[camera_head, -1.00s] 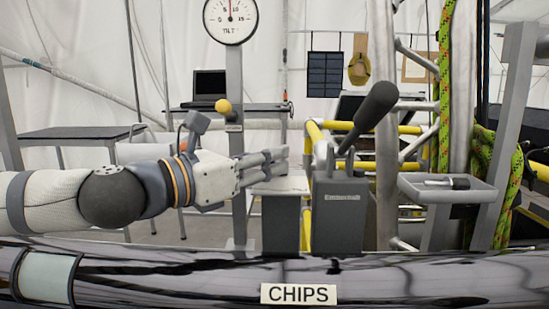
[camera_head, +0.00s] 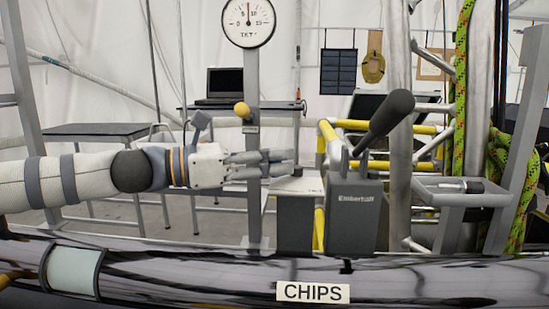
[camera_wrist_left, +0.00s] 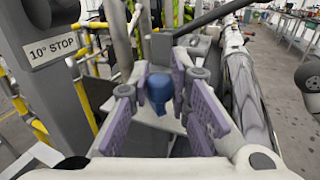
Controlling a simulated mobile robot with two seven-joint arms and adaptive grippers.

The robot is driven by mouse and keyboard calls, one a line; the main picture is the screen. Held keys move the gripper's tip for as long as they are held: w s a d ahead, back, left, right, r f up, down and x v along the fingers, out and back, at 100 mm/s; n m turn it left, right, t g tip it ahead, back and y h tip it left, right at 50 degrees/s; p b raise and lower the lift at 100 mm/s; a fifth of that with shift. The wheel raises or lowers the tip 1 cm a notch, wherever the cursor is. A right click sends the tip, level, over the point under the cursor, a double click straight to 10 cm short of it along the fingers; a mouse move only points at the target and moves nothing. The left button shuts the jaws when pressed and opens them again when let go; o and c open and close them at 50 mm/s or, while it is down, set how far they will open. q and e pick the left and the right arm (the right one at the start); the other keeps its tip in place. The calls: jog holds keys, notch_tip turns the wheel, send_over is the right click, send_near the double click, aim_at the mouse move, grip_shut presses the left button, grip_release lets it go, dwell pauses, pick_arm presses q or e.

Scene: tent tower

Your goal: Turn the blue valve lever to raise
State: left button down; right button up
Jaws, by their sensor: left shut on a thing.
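The blue valve lever (camera_wrist_left: 158,90) shows in the left wrist view as a rounded blue knob between the purple finger pads. My left gripper (camera_head: 280,163) reaches in from the left in the head view, just above a grey box (camera_head: 296,222). Its fingers are shut on the blue lever, with a pad on each side in the left wrist view (camera_wrist_left: 160,104). In the head view the fingers hide the lever. My right gripper is in neither view.
A grey unit (camera_head: 354,215) with a long black handle (camera_head: 385,118) stands just right of my left gripper. A round gauge (camera_head: 248,20) tops the post behind. A "10° STOP" plate (camera_wrist_left: 53,48) shows at the left wrist view's upper left. A grey tray (camera_head: 460,197) stands farther right.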

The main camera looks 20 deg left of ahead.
pick_arm(q)
jog(key=shift+f, duration=0.1)
jog(key=c, duration=1.5)
grip_release()
jog(key=shift+w, duration=0.1)
jog(key=shift+v, duration=6.05)
